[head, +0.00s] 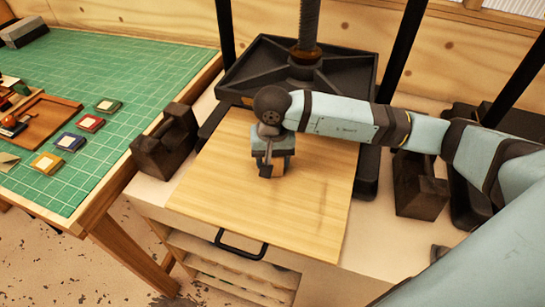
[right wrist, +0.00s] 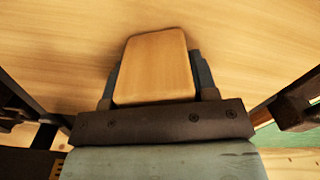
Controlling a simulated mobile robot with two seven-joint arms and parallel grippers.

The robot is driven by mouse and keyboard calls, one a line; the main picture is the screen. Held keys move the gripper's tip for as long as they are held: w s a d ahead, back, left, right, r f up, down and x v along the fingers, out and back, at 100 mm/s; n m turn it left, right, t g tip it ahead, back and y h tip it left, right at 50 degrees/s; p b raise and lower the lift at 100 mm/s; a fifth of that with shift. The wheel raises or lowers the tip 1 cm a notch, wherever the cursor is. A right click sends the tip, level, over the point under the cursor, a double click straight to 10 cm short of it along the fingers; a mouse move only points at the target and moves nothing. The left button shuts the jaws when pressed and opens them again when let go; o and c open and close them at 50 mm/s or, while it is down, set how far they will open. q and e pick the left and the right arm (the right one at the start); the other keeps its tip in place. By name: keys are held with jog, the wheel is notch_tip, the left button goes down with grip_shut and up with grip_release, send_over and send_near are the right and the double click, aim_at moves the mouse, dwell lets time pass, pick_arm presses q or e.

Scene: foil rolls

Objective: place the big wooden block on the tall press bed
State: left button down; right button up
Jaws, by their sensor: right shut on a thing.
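The big wooden block (right wrist: 153,68) is pale and smooth, and sits between the fingers of my right gripper in the right wrist view. My right gripper (head: 268,165) is shut on it and points down over the light wooden bed (head: 225,205) of the tall press. In the head view the gripper and wrist hide most of the block (head: 278,169). I cannot tell whether the block touches the bed. The press's black plate (head: 255,65) and screw (head: 308,25) stand behind the bed. My left gripper is not in view.
A dark weight with a handle (head: 165,150) stands left of the bed, another (head: 418,190) on the right. A green cutting mat (head: 110,70) with small coloured pieces lies on the left table. A black handle (head: 240,245) is at the bed's front. The bed around the gripper is clear.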

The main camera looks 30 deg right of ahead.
jog(key=shift+f+b, duration=0.25)
jog(key=shift+b, duration=0.05)
jog(key=o, duration=1)
jog(key=shift+r, duration=0.1)
jog(key=shift+c, duration=0.2)
jog(key=shift+r, duration=0.1)
jog(key=shift+r+p, duration=0.2)
jog(key=shift+p, duration=0.25)
notch_tip(320, 180, up, 11)
jog(key=shift+r+b, duration=0.1)
jog(key=shift+b, duration=1)
jog(key=shift+r, duration=0.3)
